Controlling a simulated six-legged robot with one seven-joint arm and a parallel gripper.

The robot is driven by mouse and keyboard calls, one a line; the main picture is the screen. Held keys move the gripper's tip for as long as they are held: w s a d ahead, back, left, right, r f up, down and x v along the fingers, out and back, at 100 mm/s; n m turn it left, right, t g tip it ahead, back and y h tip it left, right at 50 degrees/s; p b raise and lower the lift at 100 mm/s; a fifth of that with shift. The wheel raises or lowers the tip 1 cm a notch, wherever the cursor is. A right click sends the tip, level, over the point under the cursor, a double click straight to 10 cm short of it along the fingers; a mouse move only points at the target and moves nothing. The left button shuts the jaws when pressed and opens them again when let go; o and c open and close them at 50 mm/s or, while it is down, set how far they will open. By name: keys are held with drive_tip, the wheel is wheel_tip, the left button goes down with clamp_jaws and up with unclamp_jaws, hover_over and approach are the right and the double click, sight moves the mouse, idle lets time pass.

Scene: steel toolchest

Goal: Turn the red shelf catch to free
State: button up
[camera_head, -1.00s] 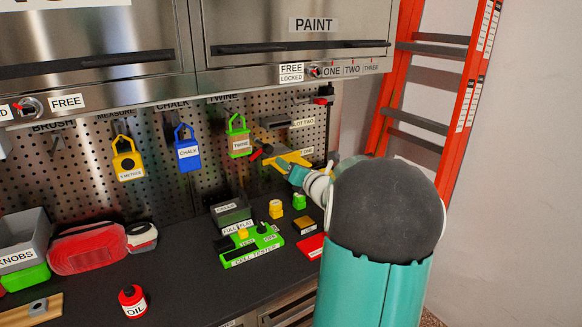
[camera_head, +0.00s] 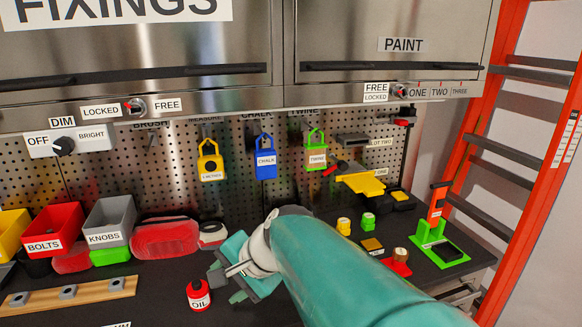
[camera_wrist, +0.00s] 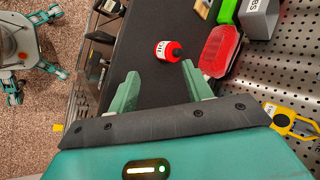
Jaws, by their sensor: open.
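Two small catches with red on them sit on the steel rail under the cabinets. The left catch (camera_head: 136,107) is between a LOCKED label and a FREE label; its red part is on the LOCKED side. The right catch (camera_head: 400,90) is beside stacked FREE and LOCKED labels under the PAINT door; its setting is too small to read. My gripper (camera_head: 236,284) is low over the bench, below and right of the left catch, touching neither. In the wrist view my gripper (camera_wrist: 160,74) is open and empty. Neither catch shows there.
A red OIL bottle (camera_head: 199,295) stands close to my gripper on the dark bench. Red BOLTS (camera_head: 54,230) and grey KNOBS (camera_head: 108,222) bins stand at left. Padlock-shaped tags, including the blue CHALK one (camera_head: 265,160), hang on the pegboard. An orange ladder (camera_head: 500,150) stands at right.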

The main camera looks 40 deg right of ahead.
drive_tip(key=s+f+n+h, duration=0.1)
drive_tip(key=s+n+h, duration=0.2)
drive_tip(key=s+n, duration=0.25)
drive_tip(key=n+t+h, duration=0.7)
drive_tip(key=t, duration=0.3)
approach(345, 167)
drive_tip(key=x, duration=0.9)
drive_tip(key=shift+w, duration=0.25)
